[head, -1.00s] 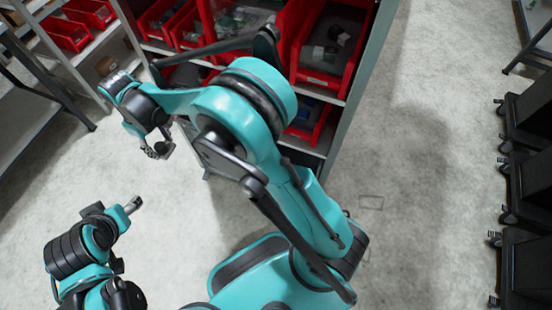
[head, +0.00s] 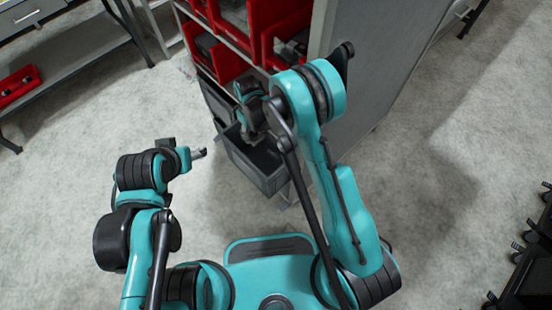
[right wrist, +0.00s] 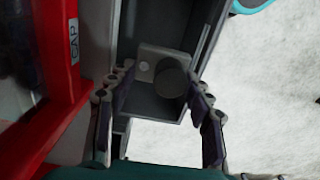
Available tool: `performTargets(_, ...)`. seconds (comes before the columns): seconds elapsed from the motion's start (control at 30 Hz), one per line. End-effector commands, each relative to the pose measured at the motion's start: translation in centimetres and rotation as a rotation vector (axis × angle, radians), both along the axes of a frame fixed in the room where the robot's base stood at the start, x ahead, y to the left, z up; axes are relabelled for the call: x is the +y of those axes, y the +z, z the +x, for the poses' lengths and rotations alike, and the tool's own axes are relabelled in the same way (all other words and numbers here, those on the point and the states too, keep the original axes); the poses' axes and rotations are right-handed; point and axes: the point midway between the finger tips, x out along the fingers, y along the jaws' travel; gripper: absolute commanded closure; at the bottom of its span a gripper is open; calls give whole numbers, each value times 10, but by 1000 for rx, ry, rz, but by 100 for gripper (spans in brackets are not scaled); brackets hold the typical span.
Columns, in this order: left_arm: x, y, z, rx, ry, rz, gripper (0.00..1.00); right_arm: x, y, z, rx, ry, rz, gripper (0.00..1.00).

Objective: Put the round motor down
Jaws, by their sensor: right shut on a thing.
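The round motor (right wrist: 170,80) is a dark cylinder on a pale grey square flange, seen in the right wrist view. My right gripper (right wrist: 160,84) is shut on it, with a finger on each side. Behind and below it is the inside of a dark grey bin (right wrist: 146,105). In the head view my right gripper (head: 250,132) points down over the open grey bin (head: 270,184) at the low front of the shelf; the motor is hidden there. My left gripper (head: 190,152) is over bare floor, away from the bin; its jaw opening is unclear.
Red bins (head: 238,22) fill the shelf levels above the grey bin. In the right wrist view a red bin labelled CAP (right wrist: 73,45) is close on the left. The shelf's grey side panel (head: 360,75) stands right of my right arm. A workbench (head: 75,60) is at upper left.

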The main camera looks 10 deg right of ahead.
Motion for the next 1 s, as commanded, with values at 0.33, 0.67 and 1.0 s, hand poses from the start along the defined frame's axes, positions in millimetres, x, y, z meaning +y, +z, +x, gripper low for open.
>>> performTargets(0.33, 0, -37, 0, 0, 0, 0, 40, 0, -104, 0, 0, 0, 0, 85)
performTargets(0.67, 0, -68, 0, 0, 0, 0, 40, 0, -194, 0, 0, 0, 0, 85)
performTargets(1.0, 0, -79, 0, 0, 0, 0, 40, 0, -228, 0, 0, 0, 0, 85)
